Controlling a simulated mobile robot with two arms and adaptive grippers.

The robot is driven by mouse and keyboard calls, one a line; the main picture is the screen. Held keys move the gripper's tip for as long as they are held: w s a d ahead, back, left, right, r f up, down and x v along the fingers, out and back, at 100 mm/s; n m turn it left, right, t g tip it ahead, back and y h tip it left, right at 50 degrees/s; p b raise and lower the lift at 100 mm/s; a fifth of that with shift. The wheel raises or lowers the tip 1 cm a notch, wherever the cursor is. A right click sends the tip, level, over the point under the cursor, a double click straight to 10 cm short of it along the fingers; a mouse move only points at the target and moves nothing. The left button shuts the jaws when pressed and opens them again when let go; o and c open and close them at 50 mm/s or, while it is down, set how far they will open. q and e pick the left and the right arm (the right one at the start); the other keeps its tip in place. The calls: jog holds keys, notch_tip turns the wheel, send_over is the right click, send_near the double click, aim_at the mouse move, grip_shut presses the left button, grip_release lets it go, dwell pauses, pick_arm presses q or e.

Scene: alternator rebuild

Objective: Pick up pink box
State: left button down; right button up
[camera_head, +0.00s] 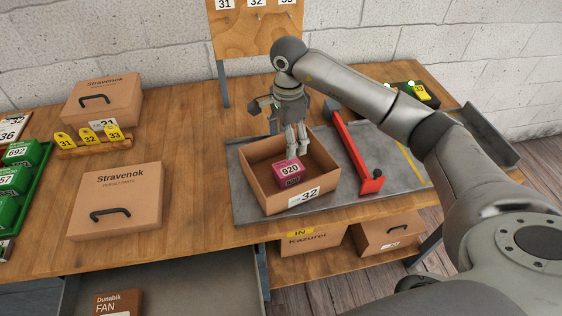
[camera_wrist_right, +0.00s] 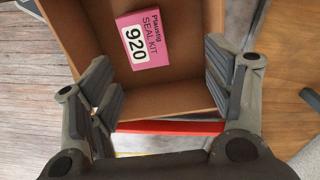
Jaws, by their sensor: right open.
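The pink box (camera_head: 288,173) is labelled 920 and lies inside an open cardboard box (camera_head: 257,179) marked 32. In the right wrist view the pink box (camera_wrist_right: 146,39) reads "Plaustig SEAL KIT 920" and lies flat on the cardboard floor. My right gripper (camera_head: 296,150) points down at the back of the cardboard box. In the right wrist view its fingers (camera_wrist_right: 166,95) are spread wide and empty, with the pink box beyond them, apart from both. My left gripper is not in view.
The cardboard box stands on a grey mat (camera_head: 245,216). A red tool (camera_head: 358,160) lies to its right. Closed Stravenok boxes (camera_head: 117,198) stand on the left, near yellow number tags (camera_head: 90,138) and green boxes (camera_head: 12,180). A drawer is open below. A wooden board (camera_head: 255,30) stands behind.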

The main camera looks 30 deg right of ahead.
aim_at(288, 167)
jog(key=shift+s+f+p, duration=0.2)
jog(key=shift+s+f, duration=0.1)
jog(key=shift+f, duration=0.3)
jog(key=shift+s+f+p, duration=0.15)
jog(key=shift+s+f, duration=0.1)
jog(key=shift+f, duration=0.3)
jog(key=f, duration=0.2)
jog(key=p, duration=0.1)
jog(key=shift+s+a+f, duration=0.1)
jog(key=shift+s+f, duration=0.15)
jog(key=shift+f, duration=0.15)
jog(key=f, duration=0.1)
jog(key=f+p, duration=0.2)
jog(key=f, duration=0.1)
jog(key=shift+s+a, duration=0.15)
jog(key=shift+s, duration=0.15)
jog(key=shift+f, duration=0.15)
jog(key=shift+w+f, duration=0.1)
jog(key=shift+c, duration=0.6)
jog(key=c, duration=0.5)
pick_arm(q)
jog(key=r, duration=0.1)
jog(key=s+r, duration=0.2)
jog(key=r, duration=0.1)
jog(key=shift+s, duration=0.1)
pick_arm(e)
jog(key=c, duration=0.5)
